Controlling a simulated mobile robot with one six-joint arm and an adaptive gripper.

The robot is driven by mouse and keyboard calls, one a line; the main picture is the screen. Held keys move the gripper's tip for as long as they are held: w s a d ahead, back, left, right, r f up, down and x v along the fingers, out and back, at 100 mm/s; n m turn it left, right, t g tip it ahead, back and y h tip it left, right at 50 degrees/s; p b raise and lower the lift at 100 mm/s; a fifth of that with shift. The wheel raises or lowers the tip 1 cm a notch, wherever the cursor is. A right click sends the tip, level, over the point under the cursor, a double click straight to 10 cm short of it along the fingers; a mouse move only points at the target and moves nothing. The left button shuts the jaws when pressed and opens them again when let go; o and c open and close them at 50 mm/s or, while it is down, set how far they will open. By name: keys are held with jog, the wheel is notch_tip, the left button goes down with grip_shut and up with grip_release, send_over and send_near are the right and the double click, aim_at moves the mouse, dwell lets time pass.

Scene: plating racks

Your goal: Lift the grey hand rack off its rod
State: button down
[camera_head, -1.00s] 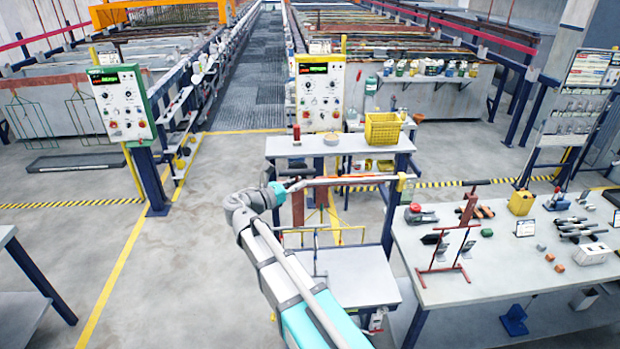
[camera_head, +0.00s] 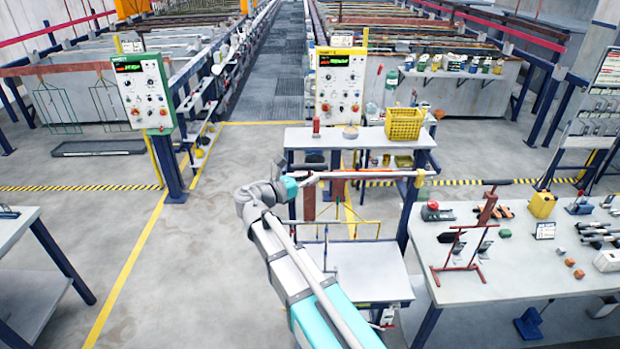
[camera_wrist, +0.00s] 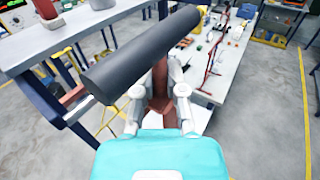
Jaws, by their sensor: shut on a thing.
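My gripper (camera_head: 304,179) is at the left end of a long, pale horizontal rod (camera_head: 385,174) in the head view. Thin grey wirework (camera_head: 326,245), perhaps the rack's lower part, hangs below the rod in the head view. Whether the rack still touches the rod is unclear.
A yellow frame (camera_head: 352,222) hangs or stands near the rod. A table (camera_head: 430,160) with a yellow basket (camera_head: 404,124) stands behind. The workbench (camera_head: 455,290) at right carries a small red stand (camera_head: 462,268) and several tools. Open floor lies at left.

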jog(key=shift+d, duration=0.1)
jog(key=s+d, duration=0.2)
jog(key=d, duration=0.5)
jog(key=s+d, duration=0.3)
jog(key=d, duration=0.4)
jog(key=shift+d+r, duration=0.2)
jog(key=shift+d, duration=0.2)
dwell(0.8)
jog(key=shift+a, duration=0.1)
